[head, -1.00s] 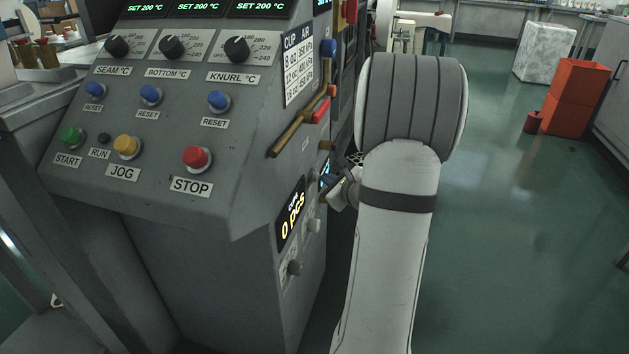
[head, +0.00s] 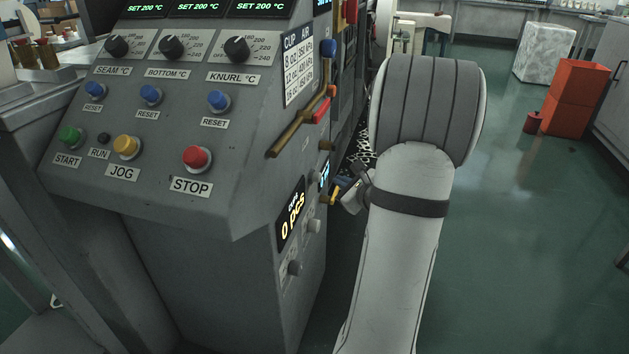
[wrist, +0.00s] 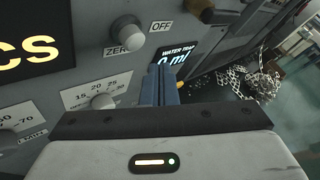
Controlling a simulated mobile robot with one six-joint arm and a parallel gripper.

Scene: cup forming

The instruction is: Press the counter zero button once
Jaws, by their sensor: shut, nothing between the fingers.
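The counter display (head: 291,215) reads 0 pcs on the side panel of the machine; its right end also shows in the wrist view (wrist: 30,50). The counter zero button (wrist: 126,31) is a pale round knob to the right of that display, with a partly covered ZERO label beside it. My gripper (wrist: 162,72) is shut and empty, its blue fingers together. In the wrist view the fingertips appear below and right of the button, over the panel near the water trap display (wrist: 178,53). No contact with the button shows.
Two dials (head: 314,226) (head: 294,268) sit below the counter display. An OFF label (wrist: 161,27) and a brown knob (wrist: 201,10) lie near the button. A brass lever (head: 300,125) sticks out above. Open green floor lies to the right.

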